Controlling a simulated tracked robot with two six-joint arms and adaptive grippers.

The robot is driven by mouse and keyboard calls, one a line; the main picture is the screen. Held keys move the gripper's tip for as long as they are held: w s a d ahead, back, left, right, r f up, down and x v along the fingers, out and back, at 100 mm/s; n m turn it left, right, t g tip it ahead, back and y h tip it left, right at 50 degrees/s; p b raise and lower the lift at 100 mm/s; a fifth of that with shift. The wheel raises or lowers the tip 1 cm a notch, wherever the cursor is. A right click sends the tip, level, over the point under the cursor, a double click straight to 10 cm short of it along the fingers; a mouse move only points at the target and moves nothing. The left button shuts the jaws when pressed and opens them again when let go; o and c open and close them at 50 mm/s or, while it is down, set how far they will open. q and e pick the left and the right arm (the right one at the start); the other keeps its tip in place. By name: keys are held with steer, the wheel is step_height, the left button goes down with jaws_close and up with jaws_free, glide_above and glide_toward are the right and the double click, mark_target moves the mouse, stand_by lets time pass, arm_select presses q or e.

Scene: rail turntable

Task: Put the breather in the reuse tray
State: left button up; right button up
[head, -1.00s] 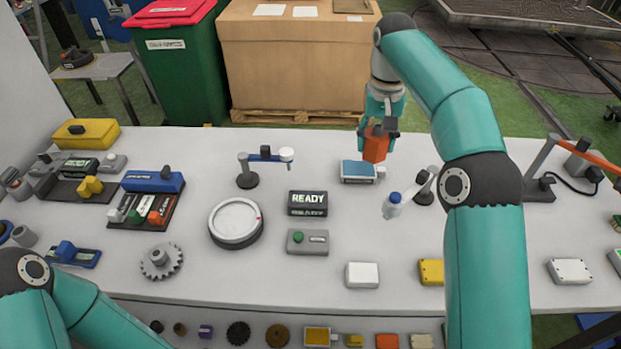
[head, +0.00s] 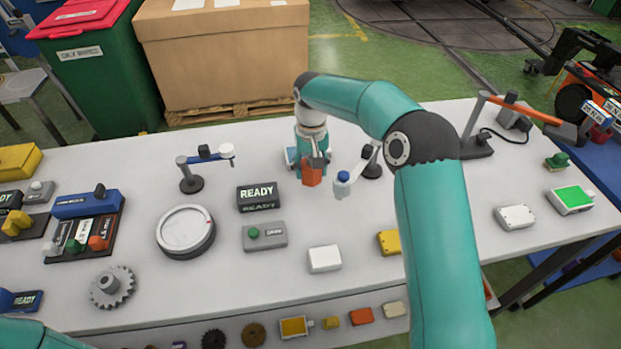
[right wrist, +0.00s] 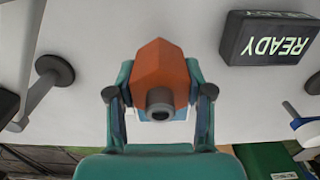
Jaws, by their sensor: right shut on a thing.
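The orange faceted part with a grey stub, which I take to be the breather (head: 312,176), is in my right gripper (head: 313,163). In the right wrist view the breather (right wrist: 160,72) sits between the two fingers of the right gripper (right wrist: 160,95), its stub toward the camera. My left gripper is out of view. I cannot make out any tray marked reuse.
A READY sign (head: 257,196), a round dial scale (head: 186,230) and a grey button box (head: 265,236) stand left of the gripper. A white box (head: 324,259) is in front. An orange-armed stand (head: 478,145) is at right. Table between is bare.

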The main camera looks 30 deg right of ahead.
mark_target(311, 180)
steer(key=shift+f+p, duration=0.3)
steer(key=shift+f, duration=1.85)
steer(key=o, duration=1.4)
